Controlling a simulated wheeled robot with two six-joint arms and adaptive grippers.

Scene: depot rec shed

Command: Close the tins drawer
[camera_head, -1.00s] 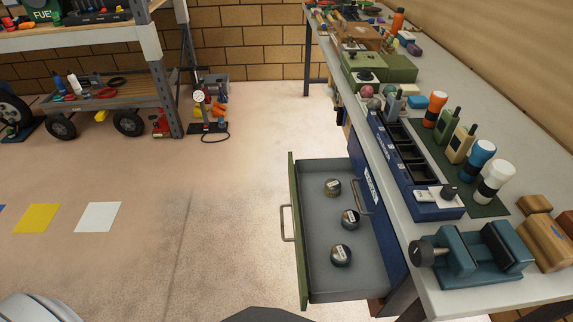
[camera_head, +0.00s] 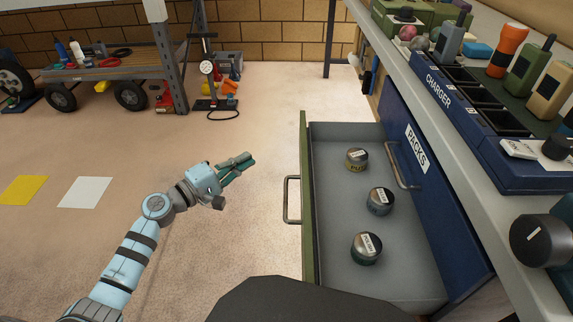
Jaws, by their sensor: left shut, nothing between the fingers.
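The tins drawer (camera_head: 308,270) stands pulled out from under the workbench. It has a green front panel and a grey inside. Its grey bar handle (camera_head: 290,199) faces left. Three round tins lie in it: one at the back (camera_head: 357,158), one in the middle (camera_head: 380,201) and one nearest me (camera_head: 366,248). My left gripper (camera_head: 242,164) is shut and empty, held over the floor to the left of the drawer, apart from its front and handle. My right gripper is not in view.
A blue drawer front labelled PACKS (camera_head: 417,149) sits to the right of the open drawer, under the bench top (camera_head: 400,100). A trolley (camera_head: 110,80) and a pump (camera_head: 208,85) stand behind. The floor left of the drawer is clear.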

